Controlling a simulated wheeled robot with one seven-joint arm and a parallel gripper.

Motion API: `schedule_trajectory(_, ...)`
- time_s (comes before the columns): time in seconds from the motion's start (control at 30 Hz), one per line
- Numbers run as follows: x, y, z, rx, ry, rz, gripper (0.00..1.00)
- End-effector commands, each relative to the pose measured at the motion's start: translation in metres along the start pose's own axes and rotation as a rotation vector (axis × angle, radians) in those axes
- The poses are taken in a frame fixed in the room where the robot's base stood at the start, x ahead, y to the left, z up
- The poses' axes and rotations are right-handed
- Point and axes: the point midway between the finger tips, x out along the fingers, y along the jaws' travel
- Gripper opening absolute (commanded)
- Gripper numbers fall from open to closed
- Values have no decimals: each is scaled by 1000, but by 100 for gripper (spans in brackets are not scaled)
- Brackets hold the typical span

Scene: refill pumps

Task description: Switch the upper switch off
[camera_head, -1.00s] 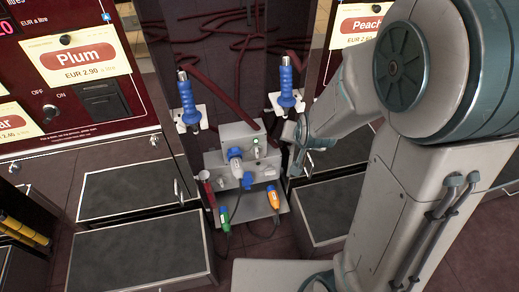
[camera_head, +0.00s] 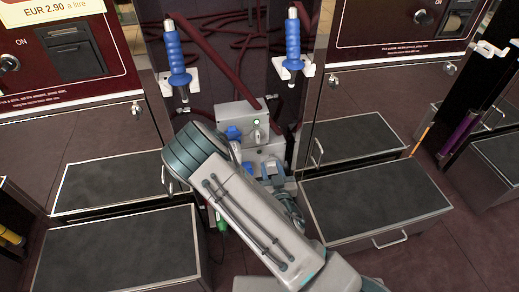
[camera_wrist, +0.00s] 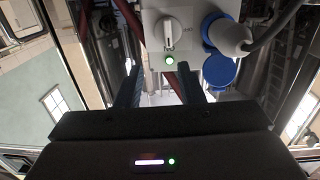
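The upper switch (camera_head: 257,134) is a light knob on the upper grey box (camera_head: 232,115), with a lit green lamp (camera_head: 257,121) above it. In the wrist view, which looks upside down, the switch (camera_wrist: 174,32) has its handle roughly upright and the green lamp (camera_wrist: 169,59) just below it. My gripper (camera_wrist: 157,72) is open and empty. Its two dark fingers are apart, below the switch in the wrist view, and do not appear to touch it. In the head view my arm hides most of the gripper and the lower grey box.
A blue socket with a grey plug (camera_wrist: 230,36) sits beside the switch, its blue lid (camera_wrist: 219,71) hanging open. Two blue-handled nozzles (camera_head: 175,54) (camera_head: 292,45) hang above the box. Dark-topped steps (camera_head: 120,255) (camera_head: 375,197) stand on both sides. A dark red hose runs behind.

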Motion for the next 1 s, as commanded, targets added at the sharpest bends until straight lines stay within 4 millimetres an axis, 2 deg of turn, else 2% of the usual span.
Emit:
schedule_trajectory(0.03,-2,-4,7,-12,15,-21,35)
schedule_trajectory(0.13,-2,-7,7,-21,35,-44,35)
schedule_trajectory(0.27,9,-9,6,-21,42,-50,35)
schedule_trajectory(0.7,97,-14,4,-22,42,-50,35)
schedule_trajectory(0.83,117,-15,3,-23,39,-50,35)
schedule_trajectory(1.0,131,-15,2,-22,38,-49,35)
